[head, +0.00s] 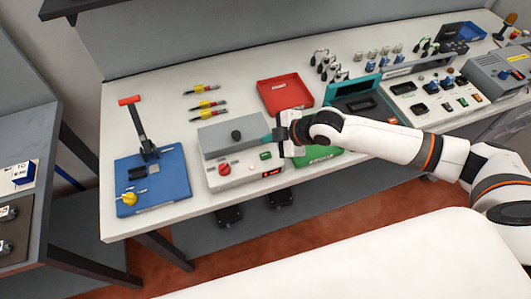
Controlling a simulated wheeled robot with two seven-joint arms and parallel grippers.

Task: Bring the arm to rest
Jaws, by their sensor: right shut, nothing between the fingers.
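My right arm reaches in from the right across the bench. My right gripper (273,138) is shut and empty, pointing left above the bench, at the right side of a grey box-shaped device (219,178). I cannot tell whether the gripper touches the device. The device has a black knob on its raised top and a red knob and a small red display in front. My left gripper is not in view.
A blue press (155,185) with a red-handled lever stands left. A red tray (285,93), a green tray (318,159) partly hidden by my arm, and a teal-framed case (355,92) surround the arm. Yellow-handled tools (207,104) lie behind. Bare white bench shows at left.

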